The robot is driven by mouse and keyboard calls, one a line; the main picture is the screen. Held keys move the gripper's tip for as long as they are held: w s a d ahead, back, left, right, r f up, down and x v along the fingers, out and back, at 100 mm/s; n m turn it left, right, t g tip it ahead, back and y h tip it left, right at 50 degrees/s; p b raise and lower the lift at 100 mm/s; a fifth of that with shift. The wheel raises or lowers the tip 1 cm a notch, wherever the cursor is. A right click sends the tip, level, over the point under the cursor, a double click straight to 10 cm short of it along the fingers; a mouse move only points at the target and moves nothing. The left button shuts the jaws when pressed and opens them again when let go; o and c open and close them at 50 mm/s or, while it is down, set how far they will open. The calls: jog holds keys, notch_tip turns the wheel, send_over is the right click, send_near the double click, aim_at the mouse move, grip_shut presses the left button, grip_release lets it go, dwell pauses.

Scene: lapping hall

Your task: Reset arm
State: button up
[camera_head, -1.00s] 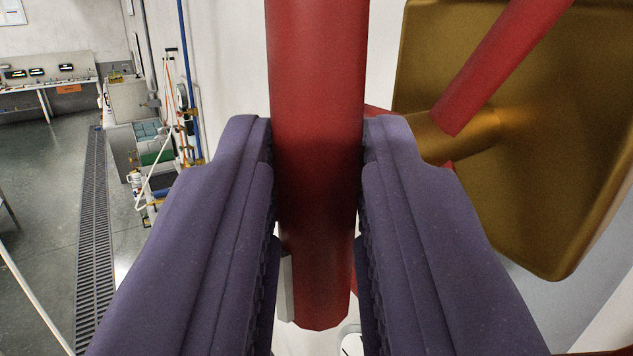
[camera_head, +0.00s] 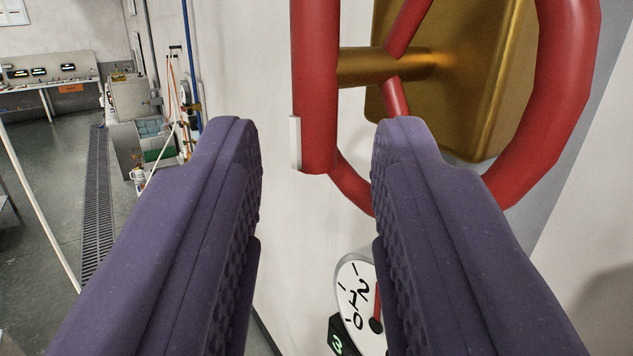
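My gripper (camera_head: 315,165) has two purple padded fingers that stand wide apart with nothing between their pads. A red handwheel (camera_head: 568,95) shows at the upper right, beyond the fingertips. A brass shaft and square brass plate (camera_head: 480,70) sit behind the wheel. Part of the wheel's lower rim is hidden by the right finger.
A round white dial (camera_head: 354,296) with a red pointer is below the wheel, partly covered by the right finger. A pale wall (camera_head: 235,60) stands behind. At left are a bench (camera_head: 45,85), hoses, a cabinet and open floor with a grating (camera_head: 95,200).

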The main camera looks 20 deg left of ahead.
jog(key=shift+s, duration=0.1)
dwell(0.3)
jog(key=a+f+m+g+h+b, duration=0.1)
jog(key=a+f+m+h+b, duration=0.1)
jog(key=f+b, duration=0.9)
jog(key=a+f+m+g+h+b, duration=0.2)
jog(key=f+h+b, duration=0.3)
jog(key=f, duration=2)
jog(key=b, duration=0.6)
jog(key=shift+s+b, duration=0.25)
jog(key=shift+b, duration=0.1)
dwell(0.5)
